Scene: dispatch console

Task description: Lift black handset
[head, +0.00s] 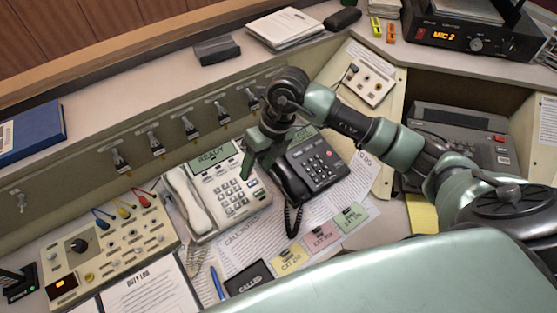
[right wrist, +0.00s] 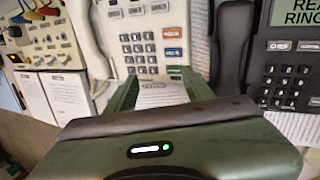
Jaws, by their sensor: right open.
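The black handset (head: 289,184) lies in its cradle on the left side of the black desk phone (head: 318,163). In the right wrist view the black handset (right wrist: 232,45) stands just right of my right gripper's fingers. My right gripper (head: 258,165) is open and empty, pointing down above the gap between the white phone (head: 239,196) and the black handset. In the right wrist view the right gripper (right wrist: 158,82) has its fingers spread over the white phone's lower keypad and a paper. The gripper partly hides the top of the black handset in the head view. My left gripper is not in view.
A white handset (head: 190,203) rests on the white phone. A coiled cord (head: 292,220) hangs below the black phone. Coloured cards (head: 320,237) and papers lie in front.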

